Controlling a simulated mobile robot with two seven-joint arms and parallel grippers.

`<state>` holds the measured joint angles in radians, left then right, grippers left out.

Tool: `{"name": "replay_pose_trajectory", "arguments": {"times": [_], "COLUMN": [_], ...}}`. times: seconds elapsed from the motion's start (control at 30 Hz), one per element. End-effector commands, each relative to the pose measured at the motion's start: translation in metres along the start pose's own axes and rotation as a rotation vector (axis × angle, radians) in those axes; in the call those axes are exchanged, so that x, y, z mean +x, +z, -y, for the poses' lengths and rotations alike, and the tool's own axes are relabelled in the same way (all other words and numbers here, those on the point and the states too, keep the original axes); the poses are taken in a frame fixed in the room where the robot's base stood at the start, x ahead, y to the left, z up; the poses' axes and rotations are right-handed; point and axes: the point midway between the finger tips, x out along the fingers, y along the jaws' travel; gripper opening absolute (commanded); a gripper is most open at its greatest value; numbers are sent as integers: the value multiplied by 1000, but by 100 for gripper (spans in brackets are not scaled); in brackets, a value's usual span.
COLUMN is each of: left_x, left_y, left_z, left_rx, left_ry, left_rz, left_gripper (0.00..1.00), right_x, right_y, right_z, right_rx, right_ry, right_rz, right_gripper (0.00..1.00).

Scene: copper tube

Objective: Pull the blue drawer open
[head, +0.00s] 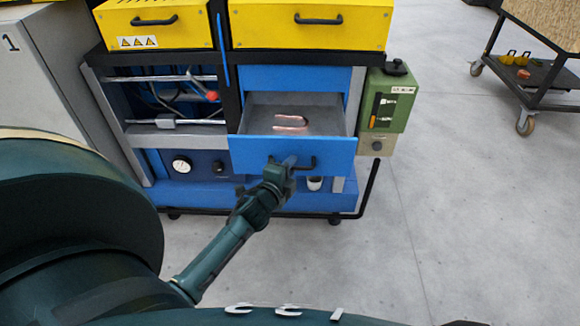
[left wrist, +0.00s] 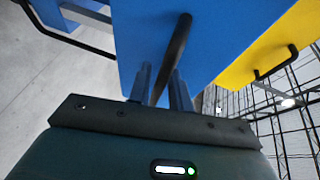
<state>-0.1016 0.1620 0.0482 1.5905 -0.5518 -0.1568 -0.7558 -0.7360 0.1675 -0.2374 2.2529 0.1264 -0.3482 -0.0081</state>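The blue drawer (head: 250,154) is in the middle of the head view, below the yellow drawers. It stands pulled out, and its grey inside shows. A bent copper tube (head: 291,121) lies in it. The dark bar handle (head: 308,164) is on the drawer's front. My left gripper (head: 288,165) is at the left part of this handle. In the left wrist view, the handle (left wrist: 178,45) runs between the two close-set fingers (left wrist: 161,85), which look shut on it. The exact contact is partly hidden. My right gripper is not in view.
A green box (head: 389,100) is on the right of the workbench. A grey cabinet (head: 50,70) stands at the left. A wheeled cart (head: 540,72) stands far right. The grey floor (head: 470,220) in front and to the right is clear.

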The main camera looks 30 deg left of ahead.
Motion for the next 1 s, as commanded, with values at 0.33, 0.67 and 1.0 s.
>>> {"name": "replay_pose_trajectory", "arguments": {"times": [0.33,0.67,1.0], "left_x": [0,-40,-111], "left_y": [0,0,0], "left_z": [0,0,0], "left_rx": [0,-1,-1], "left_ry": [0,3,2], "left_rz": [0,0,1], "left_gripper": [32,32,32], "right_x": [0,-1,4], "right_y": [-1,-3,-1], "right_z": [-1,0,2], "right_rx": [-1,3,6], "right_ry": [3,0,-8], "right_rz": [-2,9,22], "right_gripper": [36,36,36]}}
